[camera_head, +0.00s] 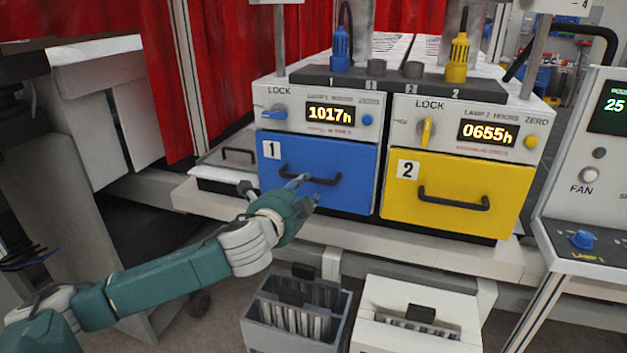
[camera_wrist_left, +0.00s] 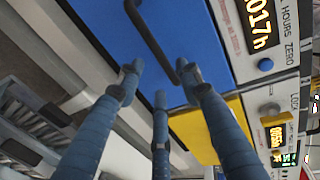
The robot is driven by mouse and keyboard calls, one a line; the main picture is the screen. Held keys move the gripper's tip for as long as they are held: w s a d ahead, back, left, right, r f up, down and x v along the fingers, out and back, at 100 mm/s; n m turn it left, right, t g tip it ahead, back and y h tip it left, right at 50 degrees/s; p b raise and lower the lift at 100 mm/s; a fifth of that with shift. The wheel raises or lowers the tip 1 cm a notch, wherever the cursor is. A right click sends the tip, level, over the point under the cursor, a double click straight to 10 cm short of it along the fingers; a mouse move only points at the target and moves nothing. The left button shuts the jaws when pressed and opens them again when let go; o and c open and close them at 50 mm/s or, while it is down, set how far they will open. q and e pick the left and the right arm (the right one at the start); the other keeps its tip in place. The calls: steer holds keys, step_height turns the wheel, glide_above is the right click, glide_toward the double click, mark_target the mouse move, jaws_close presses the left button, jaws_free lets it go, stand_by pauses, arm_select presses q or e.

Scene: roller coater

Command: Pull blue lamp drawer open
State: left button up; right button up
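The blue lamp drawer (camera_head: 352,168), labelled 1, sits shut in the left lamp unit. Its black bar handle (camera_head: 325,181) runs across the front. My left gripper (camera_head: 290,190) is at the drawer's lower left, with a finger close to the handle's left part. In the left wrist view, its three fingers (camera_wrist_left: 161,82) are spread and empty. The blue drawer (camera_wrist_left: 193,25) and the handle (camera_wrist_left: 150,38) lie ahead of them. One fingertip overlaps the handle's end; I cannot tell if they touch. My right gripper is not in view.
A yellow drawer (camera_head: 460,190), labelled 2, is beside the blue one. A blue lock knob (camera_head: 274,113) is above the blue drawer. A grey bin (camera_head: 297,315) and a white bin (camera_head: 418,318) stand below the ledge. A FAN panel (camera_head: 590,190) is at the right.

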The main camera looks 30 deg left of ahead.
mark_target(313, 181)
arm_select(q)
steer(key=p+x, duration=0.1)
steer(key=x, duration=0.5)
steer(key=shift+r, duration=0.1)
steer(key=shift+p+x, duration=0.3)
steer(key=shift+x, duration=0.6)
jaws_close()
